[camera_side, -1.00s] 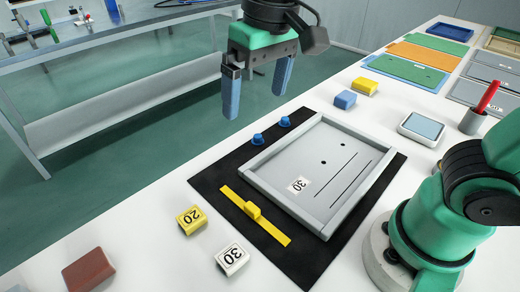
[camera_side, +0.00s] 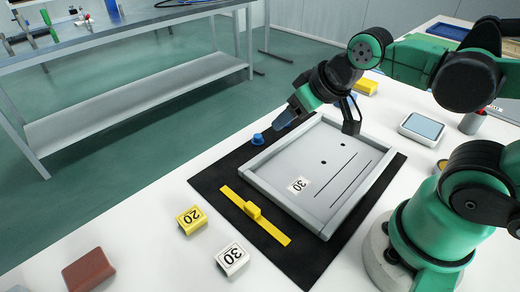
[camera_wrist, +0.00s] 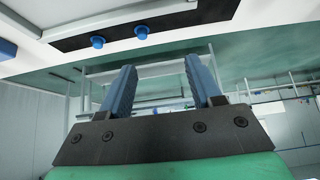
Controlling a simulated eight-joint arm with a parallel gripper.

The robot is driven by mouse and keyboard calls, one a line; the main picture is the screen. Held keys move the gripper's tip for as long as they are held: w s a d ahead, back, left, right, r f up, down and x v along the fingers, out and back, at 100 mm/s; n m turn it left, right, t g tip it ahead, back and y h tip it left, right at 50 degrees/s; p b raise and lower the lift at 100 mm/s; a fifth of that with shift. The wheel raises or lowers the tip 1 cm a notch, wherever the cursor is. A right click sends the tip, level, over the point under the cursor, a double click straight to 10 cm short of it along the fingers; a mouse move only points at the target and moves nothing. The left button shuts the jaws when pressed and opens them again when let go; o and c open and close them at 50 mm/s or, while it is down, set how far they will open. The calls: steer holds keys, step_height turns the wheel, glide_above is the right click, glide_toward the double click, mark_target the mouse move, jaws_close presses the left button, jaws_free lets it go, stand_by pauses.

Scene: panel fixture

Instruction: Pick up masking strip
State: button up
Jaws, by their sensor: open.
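The masking strip (camera_side: 255,214) appears to be the flat yellow bar with a raised grip block in its middle. It lies on the black mat (camera_side: 283,262), beside the near-left side of the grey panel fixture (camera_side: 322,150). My gripper (camera_side: 281,122) is tilted over the mat's far-left corner, well beyond the strip and near the blue knobs. In the wrist view my gripper (camera_wrist: 160,65) is open, with nothing between its two blue fingers. The strip does not show in the wrist view.
One blue knob (camera_side: 257,139) shows beside my fingers; both knobs show in the wrist view (camera_wrist: 97,41). A yellow 20 block (camera_side: 191,220) and a white 30 block (camera_side: 232,258) sit left of the mat. A brown block (camera_side: 89,270) lies farther left.

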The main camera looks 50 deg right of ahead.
steer(key=g, duration=0.7)
glide_above(254, 209)
step_height(254, 209, down, 7)
steer(key=shift+f, duration=3)
steer(key=shift+c, duration=0.2)
jaws_close()
